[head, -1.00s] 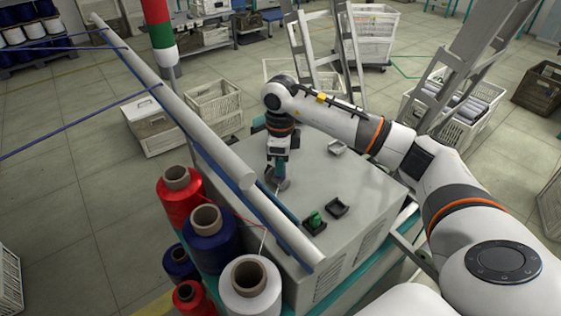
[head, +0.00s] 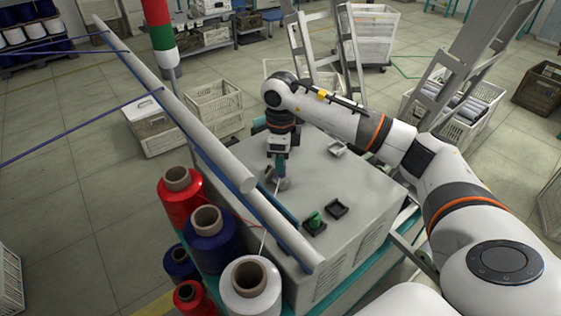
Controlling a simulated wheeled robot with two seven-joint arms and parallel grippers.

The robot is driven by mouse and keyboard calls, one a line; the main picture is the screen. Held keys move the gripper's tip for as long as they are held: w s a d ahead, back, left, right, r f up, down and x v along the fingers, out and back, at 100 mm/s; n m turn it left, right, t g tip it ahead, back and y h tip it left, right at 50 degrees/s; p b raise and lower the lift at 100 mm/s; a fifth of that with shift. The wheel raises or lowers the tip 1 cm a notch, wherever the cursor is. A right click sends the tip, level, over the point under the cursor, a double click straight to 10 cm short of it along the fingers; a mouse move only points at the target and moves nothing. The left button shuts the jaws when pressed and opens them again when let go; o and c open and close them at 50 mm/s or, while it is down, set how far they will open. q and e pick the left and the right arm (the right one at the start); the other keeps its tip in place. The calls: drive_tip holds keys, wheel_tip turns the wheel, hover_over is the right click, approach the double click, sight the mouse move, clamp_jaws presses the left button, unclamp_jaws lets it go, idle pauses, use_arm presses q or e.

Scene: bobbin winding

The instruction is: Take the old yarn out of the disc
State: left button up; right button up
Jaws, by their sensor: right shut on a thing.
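My right gripper (head: 280,171) points down at the grey disc (head: 284,184) on top of the machine. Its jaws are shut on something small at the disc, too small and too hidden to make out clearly. A thin pale yarn (head: 277,187) shows right beside the jaws. The gripper covers part of the disc. My left gripper is not in the picture.
The grey machine cabinet (head: 350,215) carries a green knob (head: 315,219) and a small dark tray (head: 337,208). A long pale roller (head: 170,105) runs along its left. Red (head: 180,198), blue (head: 211,234) and white (head: 249,287) yarn cones stand in front.

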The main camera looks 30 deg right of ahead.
drive_tip(key=shift+r, duration=0.55)
drive_tip(key=shift+r+p, duration=0.15)
drive_tip(key=shift+p, duration=0.15)
drive_tip(key=shift+r+p, duration=0.75)
drive_tip(key=shift+r, duration=0.65)
